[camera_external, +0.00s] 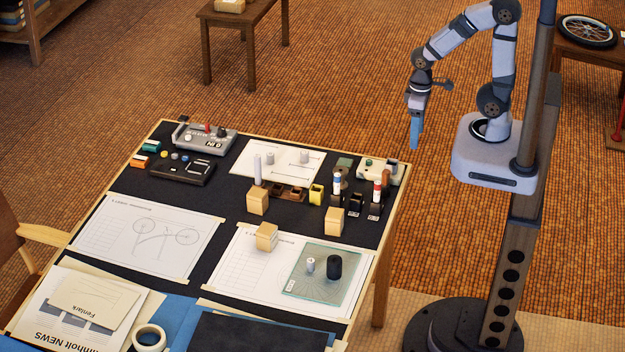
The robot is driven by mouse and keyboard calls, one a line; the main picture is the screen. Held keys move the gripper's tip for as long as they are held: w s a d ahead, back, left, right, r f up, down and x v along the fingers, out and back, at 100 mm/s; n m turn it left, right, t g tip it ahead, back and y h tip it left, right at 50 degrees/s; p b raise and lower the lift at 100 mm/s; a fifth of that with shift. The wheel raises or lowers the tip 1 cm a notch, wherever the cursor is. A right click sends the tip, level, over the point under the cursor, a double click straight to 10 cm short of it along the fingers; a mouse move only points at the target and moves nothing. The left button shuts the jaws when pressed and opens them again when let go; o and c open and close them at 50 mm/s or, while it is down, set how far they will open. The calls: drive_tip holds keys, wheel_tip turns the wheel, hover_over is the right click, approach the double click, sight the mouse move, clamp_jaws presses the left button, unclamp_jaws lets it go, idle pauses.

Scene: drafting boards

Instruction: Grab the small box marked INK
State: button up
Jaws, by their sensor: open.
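My gripper (414,138) hangs pointing down above the floor, beyond the table's far right corner, apart from everything on the table. Its blue fingers are open and nothing shows between them. No INK lettering is readable, so I cannot tell which small box carries it. Small boxes on the table are an orange one (140,161) and a teal one (151,146) at the far left, and a yellow one (317,194) right of centre. Three tan blocks stand nearer the middle: left (257,202), front (266,238) and right (333,222).
A grey device (207,140) and a dark panel (184,170) sit at the far left. Dark stands (355,205) hold upright items at the right. A glass plate (309,287) bears two small cylinders.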

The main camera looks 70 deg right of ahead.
wheel_tip(320, 180, up, 4)
drive_tip(key=r, duration=0.1)
drive_tip(key=w+f+n+t+h+b, duration=0.3)
drive_tip(key=w+n+b, duration=0.3)
drive_tip(key=w+n, duration=0.5)
wheel_tip(320, 180, up, 2)
drive_tip(key=n+t+y+b, duration=0.2)
drive_tip(key=n+t+b, duration=0.95)
drive_tip(key=n, duration=1.25)
hover_over(265, 200)
drive_tip(key=s, duration=0.4)
drive_tip(key=shift+g, duration=0.55)
drive_tip(key=f, duration=1.6)
drive_tip(key=shift+s+a+f, duration=0.15)
drive_tip(key=shift+s+f, duration=0.1)
drive_tip(key=shift+f, duration=0.4)
drive_tip(key=shift+p+x, duration=0.5)
drive_tip(key=shift+x, duration=3.15)
